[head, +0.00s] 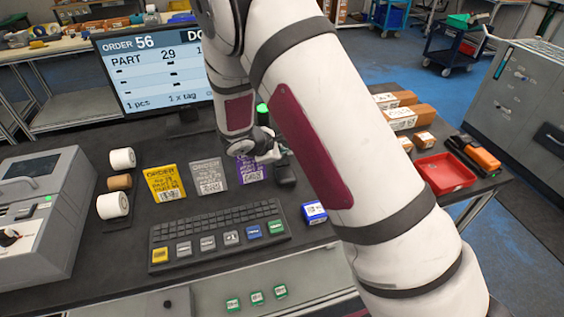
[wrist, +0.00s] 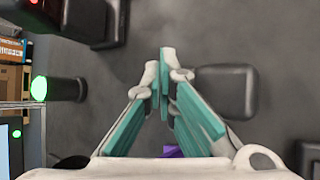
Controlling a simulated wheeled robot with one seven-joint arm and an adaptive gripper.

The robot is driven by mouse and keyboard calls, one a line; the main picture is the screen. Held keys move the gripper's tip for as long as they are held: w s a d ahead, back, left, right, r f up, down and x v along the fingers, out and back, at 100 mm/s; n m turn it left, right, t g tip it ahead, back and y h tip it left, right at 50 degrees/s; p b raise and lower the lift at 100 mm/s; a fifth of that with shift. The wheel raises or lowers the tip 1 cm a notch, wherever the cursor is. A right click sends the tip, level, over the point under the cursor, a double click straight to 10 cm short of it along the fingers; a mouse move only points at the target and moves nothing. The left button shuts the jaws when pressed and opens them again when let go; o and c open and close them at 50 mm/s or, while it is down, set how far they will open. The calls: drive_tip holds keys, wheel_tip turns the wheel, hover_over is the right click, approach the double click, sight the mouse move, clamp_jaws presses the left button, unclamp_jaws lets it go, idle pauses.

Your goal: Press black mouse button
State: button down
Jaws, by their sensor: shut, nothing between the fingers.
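The black mouse (head: 285,174) lies on the dark bench top, right of the purple card. It appears as a dark rounded block (wrist: 230,92) in the wrist view, just right of my fingertips. My gripper (head: 272,154) is shut and empty, partly hidden by my arm in the head view. In the wrist view the teal-padded fingers of my gripper (wrist: 164,62) meet at their tips, pointing at the bench beside the mouse. I cannot tell whether the fingertips touch anything.
A black post with a green light (wrist: 38,88) stands left of my fingers in the wrist view. The keyboard (head: 218,230), purple card (head: 248,170), blue box (head: 314,212) and red tray (head: 444,173) share the bench. A monitor (head: 150,68) stands behind.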

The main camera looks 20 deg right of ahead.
drive_tip(key=shift+r, duration=0.1)
drive_tip(key=shift+r+p, duration=0.9)
drive_tip(key=shift+r, duration=1.5)
wheel_tip(320, 180, up, 11)
drive_tip(key=m+g, duration=0.1)
drive_tip(key=m, duration=0.4)
hover_over(284, 164)
drive_tip(key=s+d, duration=0.3)
drive_tip(key=s, duration=0.3)
drive_tip(key=s+d+r+m+y, duration=0.25)
drive_tip(key=s+r+m, duration=0.25)
drive_tip(key=s+r, duration=0.4)
drive_tip(key=s+a+r+m+y, duration=0.2)
drive_tip(key=s+a+m, duration=0.1)
drive_tip(key=s, duration=0.7)
drive_tip(key=s+a+r+m+t+y, duration=0.1)
drive_tip(key=s+a+r+m+y, duration=0.2)
drive_tip(key=s, duration=0.6)
drive_tip(key=shift+s+r, duration=0.35)
drive_tip(key=shift+s, duration=0.05)
